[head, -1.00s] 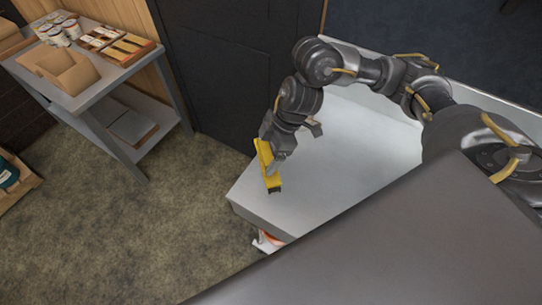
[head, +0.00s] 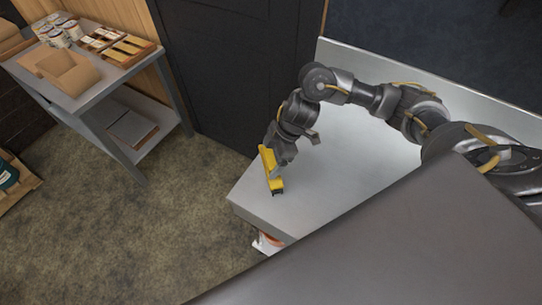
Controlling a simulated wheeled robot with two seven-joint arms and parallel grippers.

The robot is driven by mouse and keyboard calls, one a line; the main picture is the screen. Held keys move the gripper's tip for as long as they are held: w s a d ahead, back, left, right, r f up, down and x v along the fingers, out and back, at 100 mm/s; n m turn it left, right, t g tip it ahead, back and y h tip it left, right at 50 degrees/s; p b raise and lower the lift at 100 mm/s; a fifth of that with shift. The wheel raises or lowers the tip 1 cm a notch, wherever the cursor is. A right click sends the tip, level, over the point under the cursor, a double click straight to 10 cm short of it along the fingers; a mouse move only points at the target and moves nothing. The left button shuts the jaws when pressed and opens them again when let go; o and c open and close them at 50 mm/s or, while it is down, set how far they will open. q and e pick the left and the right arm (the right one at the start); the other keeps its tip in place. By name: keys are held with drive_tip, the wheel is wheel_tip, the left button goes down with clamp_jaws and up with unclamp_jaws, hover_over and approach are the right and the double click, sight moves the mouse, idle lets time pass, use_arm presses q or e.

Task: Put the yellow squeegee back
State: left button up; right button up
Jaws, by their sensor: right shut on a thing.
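The yellow squeegee (head: 269,166) shows in the head view near the left end of the grey metal surface (head: 330,185). My right gripper (head: 278,168) is shut on the squeegee, and the gripper partly covers it. The dark lower end of the squeegee points down toward the surface. I cannot tell whether it touches the surface. My left gripper is not in view.
A grey side table (head: 112,84) stands at the upper left with cardboard boxes (head: 68,72), tins (head: 58,36) and a wooden tray (head: 120,48). A white and orange thing (head: 266,243) sits below the metal surface's edge.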

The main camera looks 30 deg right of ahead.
drive_tip(key=shift+f, duration=0.2)
drive_tip(key=o, duration=0.9)
drive_tip(key=v, duration=1.2)
drive_tip(key=shift+r+b, duration=0.2)
drive_tip(key=shift+b, duration=0.15)
drive_tip(key=shift+a, duration=0.1)
